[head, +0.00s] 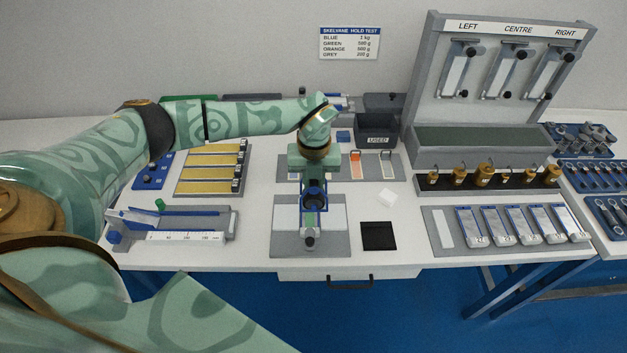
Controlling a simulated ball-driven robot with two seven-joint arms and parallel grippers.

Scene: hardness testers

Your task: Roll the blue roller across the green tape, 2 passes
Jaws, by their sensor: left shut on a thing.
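My left gripper (314,178) reaches down over the middle of the table and is shut on the blue roller (314,200). The roller is over a narrow test plate on the grey mat (281,242); I cannot tell whether it touches the plate. A short stretch of green tape (310,219) shows just in front of the roller, on the plate. The rest of the tape is hidden under the roller and gripper. A dark round fitting (310,240) is at the plate's near end. My right gripper is not in view.
Right of the mat are a black pad (378,236) and a white crumpled piece (387,197). A ruler fixture (185,238) and a tray of yellow strips (208,187) lie left. A USED bin (377,132) stands behind. The tall test stand (425,80) fills the back right.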

